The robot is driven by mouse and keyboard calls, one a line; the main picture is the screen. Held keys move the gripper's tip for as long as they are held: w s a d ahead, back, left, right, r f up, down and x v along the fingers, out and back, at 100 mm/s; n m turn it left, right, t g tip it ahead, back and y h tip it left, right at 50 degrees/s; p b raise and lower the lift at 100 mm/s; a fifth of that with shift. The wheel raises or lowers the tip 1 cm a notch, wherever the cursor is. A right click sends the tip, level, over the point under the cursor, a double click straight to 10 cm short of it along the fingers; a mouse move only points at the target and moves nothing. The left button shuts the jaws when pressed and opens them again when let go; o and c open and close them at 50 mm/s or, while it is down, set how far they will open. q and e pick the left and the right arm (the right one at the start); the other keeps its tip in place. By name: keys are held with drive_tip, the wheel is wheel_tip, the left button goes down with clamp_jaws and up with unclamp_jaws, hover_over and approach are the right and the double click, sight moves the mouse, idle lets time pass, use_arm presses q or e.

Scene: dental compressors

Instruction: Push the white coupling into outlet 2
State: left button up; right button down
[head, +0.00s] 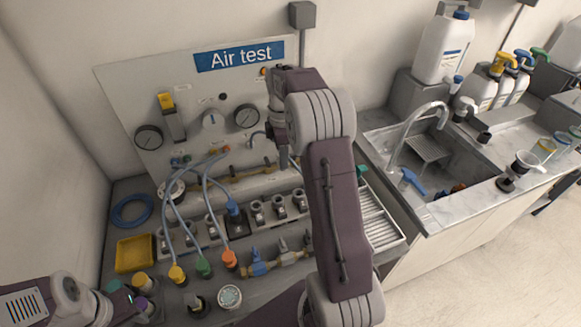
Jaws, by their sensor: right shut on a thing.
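My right gripper (284,160) is in front of the Air test panel (120,95), at the right part of a brass outlet rail (250,178). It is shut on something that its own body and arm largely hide. A grey hose (254,134) curves in to it from the left. I cannot make out the white coupling clearly, nor whether it touches an outlet. The outlet numbers are too small to read, so I cannot pick out outlet 2. My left gripper (128,303) is low at the left edge of the bench, and its fingers are unclear.
Hoses with yellow, green and orange couplings (229,259) hang in front of the rail. Grey fittings (278,206) stand in a row below it. A yellow tray (135,253) and blue hose coil (132,210) lie left. A sink (440,175) is right.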

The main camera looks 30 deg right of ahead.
drive_tip(key=w+a+n+p, duration=0.1)
drive_tip(key=w+a+p, duration=0.1)
drive_tip(key=w+a, duration=0.4)
drive_tip(key=w+a+n+p, duration=0.1)
drive_tip(key=w+a+p, duration=0.25)
drive_tip(key=a, duration=0.45)
drive_tip(key=s+a+f+n+p, duration=0.2)
drive_tip(key=a+f, duration=0.1)
drive_tip(key=a, duration=0.6)
drive_tip(key=s+a+f+n+p, duration=0.2)
drive_tip(key=a, duration=0.8)
drive_tip(key=f+b, duration=0.1)
drive_tip(key=f, duration=0.1)
drive_tip(key=f+b, duration=0.3)
drive_tip(key=shift+w+d+f, duration=0.3)
drive_tip(key=shift+f, duration=0.2)
